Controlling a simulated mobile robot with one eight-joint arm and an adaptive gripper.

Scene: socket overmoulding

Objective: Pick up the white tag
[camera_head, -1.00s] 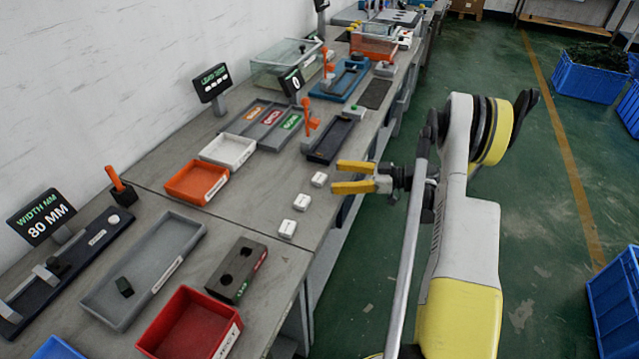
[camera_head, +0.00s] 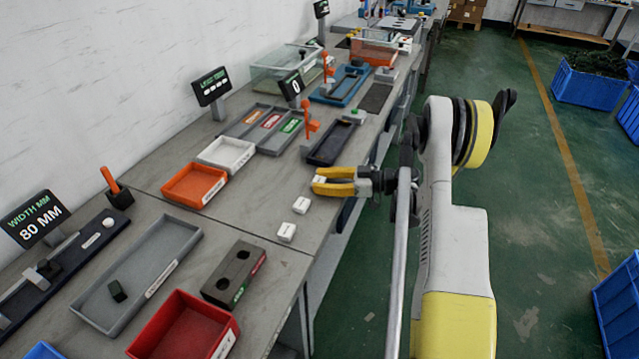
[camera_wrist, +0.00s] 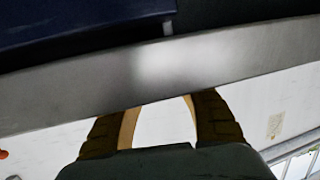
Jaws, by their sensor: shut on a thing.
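My gripper (camera_head: 323,181) has yellow fingers and is at the front edge of the grey bench. It is shut on a small white tag (camera_head: 319,179), which shows only partly at the fingertips. Two more white tags, one nearer the gripper (camera_head: 301,205) and one farther off (camera_head: 286,232), lie in a row on the bench to its lower left. In the wrist view my two fingers (camera_wrist: 160,112) stand on both sides of a bright white area. I cannot tell there where the tag ends and the pale background begins.
An orange tray (camera_head: 194,184) and a white tray (camera_head: 227,152) stand to the left. A black block with holes (camera_head: 234,275) and a red bin (camera_head: 184,328) are nearer.

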